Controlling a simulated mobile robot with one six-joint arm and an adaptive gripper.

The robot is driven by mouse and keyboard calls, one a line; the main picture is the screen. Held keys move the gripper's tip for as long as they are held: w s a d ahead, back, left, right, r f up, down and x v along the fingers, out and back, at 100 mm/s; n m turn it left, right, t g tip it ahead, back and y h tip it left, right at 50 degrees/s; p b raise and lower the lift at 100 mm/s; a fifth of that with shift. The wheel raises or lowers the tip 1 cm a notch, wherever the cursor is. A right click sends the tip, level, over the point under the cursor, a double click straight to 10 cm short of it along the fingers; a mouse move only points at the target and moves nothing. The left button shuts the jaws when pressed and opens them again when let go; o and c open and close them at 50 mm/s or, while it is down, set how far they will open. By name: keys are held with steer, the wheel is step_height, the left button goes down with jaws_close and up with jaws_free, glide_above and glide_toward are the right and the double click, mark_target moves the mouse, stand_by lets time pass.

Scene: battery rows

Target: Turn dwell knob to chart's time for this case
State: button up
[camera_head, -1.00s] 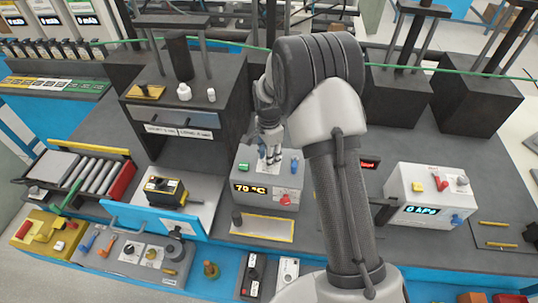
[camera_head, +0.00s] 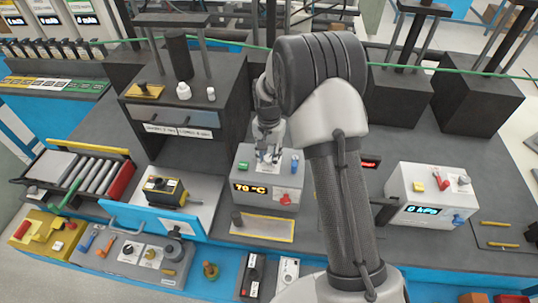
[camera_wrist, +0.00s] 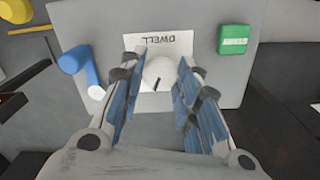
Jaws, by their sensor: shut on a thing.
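The white round dwell knob (camera_wrist: 158,73) has a dark pointer mark and sits on a white plate lettered DWELL (camera_wrist: 170,42) in the wrist view. My gripper (camera_wrist: 158,85) has its blue-padded fingers on either side of the knob and is shut on it. In the head view my gripper (camera_head: 268,155) is down at the top of the grey control box (camera_head: 243,204), hiding most of the knob. The box's display (camera_head: 249,188) reads 70 °C. No readable dwell time shows.
A green button (camera_wrist: 233,39) and a blue lever (camera_wrist: 80,68) flank the knob. A red knob (camera_head: 284,198) is on the box's front. A black-and-yellow case (camera_head: 165,190) sits on a tray at left. Two label cards (camera_head: 178,131) hang on the press, too small to read surely.

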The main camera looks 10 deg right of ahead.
mark_target(269, 157)
steer(key=n, duration=0.4)
steer(key=shift+n, duration=0.3)
steer(key=n, duration=0.3)
steer(key=shift+n, duration=0.3)
steer(key=n, duration=0.4)
steer(key=shift+b, duration=0.3)
steer(key=shift+n, duration=2.2)
steer(key=o, duration=1.1)
steer(key=shift+r, duration=0.1)
step_height(269, 157, up, 12)
steer(key=shift+f, duration=0.1)
